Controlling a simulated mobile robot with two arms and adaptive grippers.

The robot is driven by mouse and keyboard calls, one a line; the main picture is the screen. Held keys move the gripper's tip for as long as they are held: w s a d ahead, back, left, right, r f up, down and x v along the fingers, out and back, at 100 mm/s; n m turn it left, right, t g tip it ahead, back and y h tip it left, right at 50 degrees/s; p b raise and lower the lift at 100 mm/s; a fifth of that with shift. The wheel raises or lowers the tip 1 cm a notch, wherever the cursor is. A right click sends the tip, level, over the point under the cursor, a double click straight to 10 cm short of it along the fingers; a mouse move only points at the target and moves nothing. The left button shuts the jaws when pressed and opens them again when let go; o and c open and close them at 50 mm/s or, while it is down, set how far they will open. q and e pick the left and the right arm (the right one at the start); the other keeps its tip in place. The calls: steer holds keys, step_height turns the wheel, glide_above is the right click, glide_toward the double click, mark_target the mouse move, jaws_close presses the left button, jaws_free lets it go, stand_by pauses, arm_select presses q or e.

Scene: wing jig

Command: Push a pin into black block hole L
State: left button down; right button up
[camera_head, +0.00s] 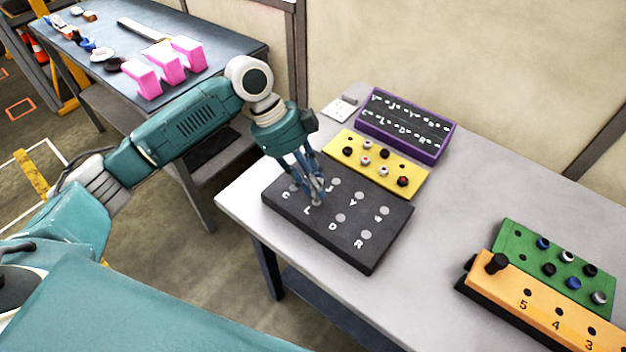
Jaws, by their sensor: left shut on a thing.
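The black block (350,243) lies on the light grey table, with white letters and round grey spots on its top. The letter L (307,210) is near its front left part. My left gripper (317,198) points down over the block, with its fingertips just beside and behind the L, at the spot there. It is shut on a pin, which the fingers mostly hide. I cannot tell how deep the pin sits in hole L. My right gripper is not in view.
A yellow block (395,177) with several pins stands behind the black block, and a purple-edged lettered tray (447,142) behind that. Green (507,235) and orange (505,290) peg blocks stand at right. The table between is clear. Pink blocks (143,80) are on another table.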

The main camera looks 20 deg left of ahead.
arm_select(q)
steer(key=shift+f+b, duration=0.5)
steer(key=shift+f, duration=0.8)
steer(key=c, duration=1.4)
jaws_free()
steer(key=shift+c, duration=0.2)
steer(key=shift+o, duration=0.4)
steer(key=shift+r, duration=0.1)
steer(key=d+r+p+v, duration=0.1)
steer(key=p+v, duration=0.7)
steer(key=v, duration=1)
steer(key=shift+d+r, duration=0.2)
steer(key=shift+d, duration=0.65)
